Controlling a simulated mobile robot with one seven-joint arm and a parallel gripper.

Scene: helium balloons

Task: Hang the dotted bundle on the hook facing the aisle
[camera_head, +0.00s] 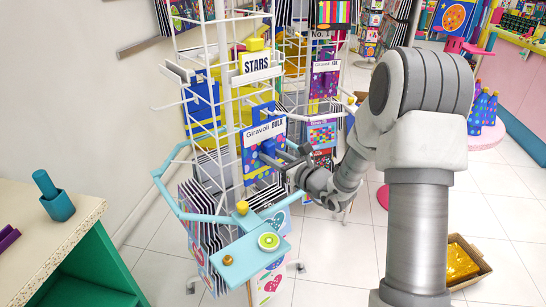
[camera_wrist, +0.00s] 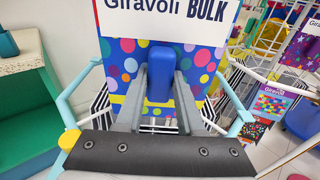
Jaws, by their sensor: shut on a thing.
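The dotted bundle (camera_head: 258,160) is a flat purple-blue pack with coloured dots and a white "Giravoli BULK" card on top. It hangs or is held upright at the front of the white wire rack; in the wrist view it (camera_wrist: 207,62) fills the upper middle. A blue block (camera_wrist: 160,72) stands out from its front. My gripper (camera_head: 278,160) is shut on this block, a finger on each side. I cannot tell whether a hook bears the bundle, as its back is hidden. White prongs (camera_head: 168,104) stick out of the rack; I cannot tell which is the aisle-facing hook.
A light-blue rail and shelf (camera_head: 245,262) surround the rack's lower front. A "STARS" pack (camera_head: 257,63) hangs above. An open box (camera_head: 465,262) lies on the floor at right. White floor is clear between.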

